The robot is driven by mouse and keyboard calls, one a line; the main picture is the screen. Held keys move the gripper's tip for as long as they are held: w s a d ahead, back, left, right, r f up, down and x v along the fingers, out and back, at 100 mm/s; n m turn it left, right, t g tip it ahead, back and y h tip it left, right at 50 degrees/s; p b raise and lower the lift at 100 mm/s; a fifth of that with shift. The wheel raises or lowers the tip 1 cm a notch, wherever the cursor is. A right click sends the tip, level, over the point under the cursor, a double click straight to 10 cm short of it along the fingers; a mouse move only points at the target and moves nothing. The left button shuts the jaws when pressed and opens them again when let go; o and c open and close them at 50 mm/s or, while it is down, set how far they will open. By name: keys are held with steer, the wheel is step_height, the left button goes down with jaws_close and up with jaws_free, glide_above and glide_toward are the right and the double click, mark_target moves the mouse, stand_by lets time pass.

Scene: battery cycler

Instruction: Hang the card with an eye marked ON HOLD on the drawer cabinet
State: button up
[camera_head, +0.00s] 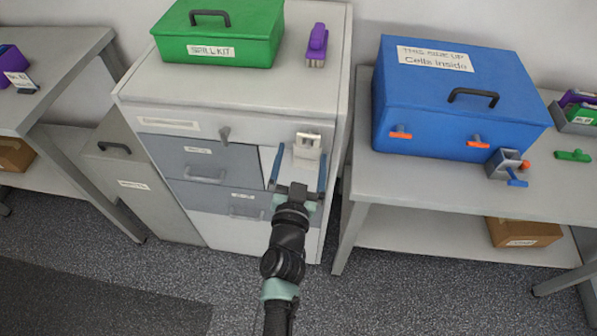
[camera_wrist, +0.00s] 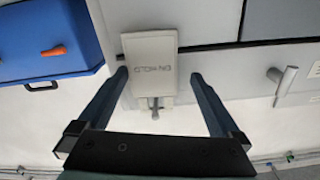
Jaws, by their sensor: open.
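The white card (camera_head: 307,146) is at the upper right of the drawer cabinet (camera_head: 180,122) front. My gripper (camera_head: 301,153) is open, with one finger on each side of the card. In the wrist view the fingers of my gripper (camera_wrist: 160,76) stand apart from the card, the left one close to its edge.
A green toolbox (camera_head: 218,38) and a purple-handled tool (camera_head: 317,42) are on the cabinet top. A blue box (camera_head: 450,105) stands on the bench (camera_head: 400,185) at the right.

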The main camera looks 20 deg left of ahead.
steer(key=b+v, duration=0.1)
steer(key=v, duration=1.1)
steer(key=shift+s, duration=0.35)
steer(key=shift+d, duration=0.1)
steer(key=w+d+r+n+t+p, duration=0.1)
steer(key=w+r+t, duration=0.15)
steer(key=r, duration=0.85)
steer(key=w+d+r+t+y, duration=0.1)
steer(key=w+r, duration=0.2)
steer(key=r, duration=0.8)
steer(key=w+d+r+n+t+p, duration=0.1)
steer(key=w+d+r, duration=0.15)
steer(key=r, duration=0.85)
steer(key=s+d+r+m+t+h, duration=0.1)
steer(key=s+d+r+h, duration=0.1)
steer(key=r, duration=0.7)
steer(key=s+d+r+m+t+h+p, duration=0.1)
steer(key=s+d+r, duration=0.3)
steer(key=r, duration=0.4)
steer(key=s+d+r+t+h+p, duration=0.1)
steer(key=s+d+r+t+h, duration=0.2)
steer(key=r, duration=0.6)
steer(key=shift+s+d+r+m, duration=0.35)
steer(key=shift+s+d+m, duration=0.05)
steer(key=shift+t, duration=0.25)
